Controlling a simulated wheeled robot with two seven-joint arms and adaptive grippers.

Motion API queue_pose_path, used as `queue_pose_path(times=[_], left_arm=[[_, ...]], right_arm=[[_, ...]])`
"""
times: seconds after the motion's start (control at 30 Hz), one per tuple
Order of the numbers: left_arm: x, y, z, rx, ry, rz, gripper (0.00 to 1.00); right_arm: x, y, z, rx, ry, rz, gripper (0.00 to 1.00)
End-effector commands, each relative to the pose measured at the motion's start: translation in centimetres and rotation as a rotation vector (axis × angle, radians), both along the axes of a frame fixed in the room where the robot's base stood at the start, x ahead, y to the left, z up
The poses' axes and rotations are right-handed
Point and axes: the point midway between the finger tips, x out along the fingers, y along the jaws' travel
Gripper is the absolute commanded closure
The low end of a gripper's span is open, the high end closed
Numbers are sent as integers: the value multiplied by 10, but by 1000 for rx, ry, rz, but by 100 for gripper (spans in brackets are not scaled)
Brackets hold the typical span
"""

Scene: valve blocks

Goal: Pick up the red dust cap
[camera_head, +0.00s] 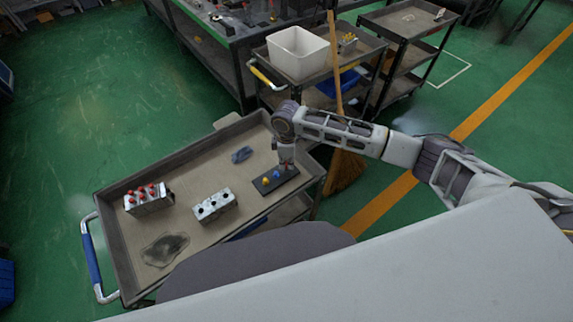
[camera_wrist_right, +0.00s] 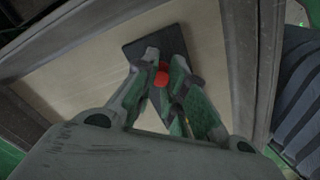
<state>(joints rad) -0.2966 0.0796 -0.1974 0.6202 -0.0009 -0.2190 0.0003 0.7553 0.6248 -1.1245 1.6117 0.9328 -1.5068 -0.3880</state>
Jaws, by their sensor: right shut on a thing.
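The red dust cap (camera_wrist_right: 161,79) shows between the fingertips of my right gripper (camera_wrist_right: 162,72) in the right wrist view. The gripper is shut on it. In the head view my right gripper (camera_head: 286,166) points down over the far part of a dark flat plate (camera_head: 262,196), and the red cap there is hidden. A yellow cap (camera_head: 266,181) and a blue cap (camera_head: 277,174) stand on the plate close to the gripper. I cannot tell whether the red cap touches the plate. My left gripper is not in view.
The cart tray (camera_head: 185,165) also carries a valve block with red caps (camera_head: 148,199), a valve block with dark ports (camera_head: 214,205), a small blue-grey item (camera_head: 241,155) and a dark stain. A broom (camera_head: 337,75) and a second cart with a white bin (camera_head: 297,52) stand behind.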

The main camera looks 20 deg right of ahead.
Motion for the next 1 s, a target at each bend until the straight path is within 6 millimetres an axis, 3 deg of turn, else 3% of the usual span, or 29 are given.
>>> queue_pose_path(times=[0.5, 1.0], left_arm=[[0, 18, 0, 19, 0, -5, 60], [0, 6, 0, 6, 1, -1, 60]], right_arm=[[0, 1, 70, 1, 0, 0, 94], [0, 0, 79, 0, 1, 0, 94]])
